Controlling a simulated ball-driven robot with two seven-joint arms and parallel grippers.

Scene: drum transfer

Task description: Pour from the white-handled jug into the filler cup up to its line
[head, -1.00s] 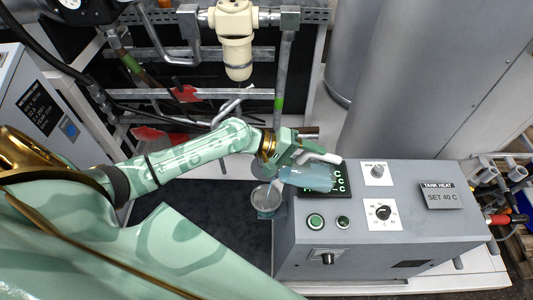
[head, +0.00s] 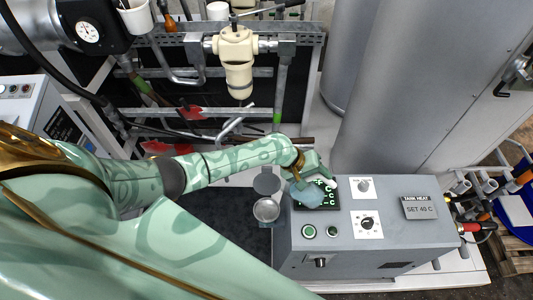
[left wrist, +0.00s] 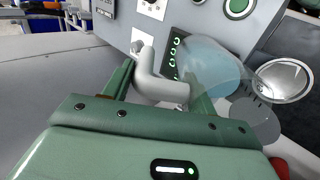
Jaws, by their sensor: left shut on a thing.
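The jug (head: 312,196) has a translucent blue body and a white handle, which shows in the left wrist view (left wrist: 152,78). My left gripper (head: 306,172) is shut on that handle and holds the jug over the left part of the grey control box. The filler cup (head: 267,210), round and silvery, stands just left of the box, and the jug is to its right. In the left wrist view the jug body (left wrist: 207,68) reaches toward the cup (left wrist: 285,78), its end overlapping the cup's near edge. I cannot make out the line or the liquid level. My right gripper is not in view.
The grey control box (head: 385,240) carries green buttons, knobs and a "SET 40 C" plate. A grey disc (head: 267,184) sits just behind the cup. A cream filter housing (head: 238,70) and pipes stand behind. A large grey tank (head: 400,90) rises behind the box.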

